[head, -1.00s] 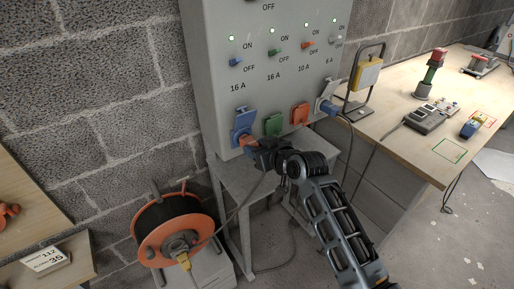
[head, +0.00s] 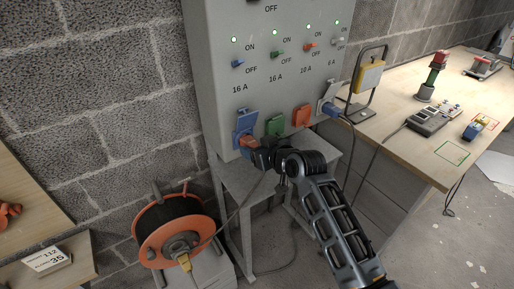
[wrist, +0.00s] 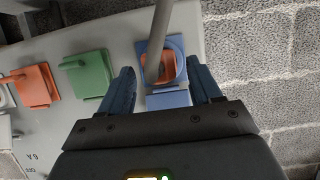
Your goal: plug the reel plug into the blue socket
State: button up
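The blue socket (head: 241,122) is the leftmost on the grey panel, with its blue lid raised; it also shows in the wrist view (wrist: 168,100). The orange reel plug (head: 249,141) sits in its opening, and its grey cable leads away; the plug shows in the wrist view (wrist: 153,72). How deep it sits cannot be told. My gripper (head: 256,152) is right at the plug. In the wrist view its two dark blue fingers (wrist: 162,68) stand wide apart on either side of the plug and socket, with gaps, gripping nothing.
The orange cable reel (head: 174,228) stands lower left. A workbench (head: 440,130) with tools is right.

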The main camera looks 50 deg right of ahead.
jog(key=shift+o, duration=0.5)
jog(key=shift+s, duration=0.1)
jog(key=v, duration=0.7)
jog(key=shift+s+b, duration=0.3)
jog(key=shift+b, duration=0.1)
jog(key=shift+a+r, duration=0.1)
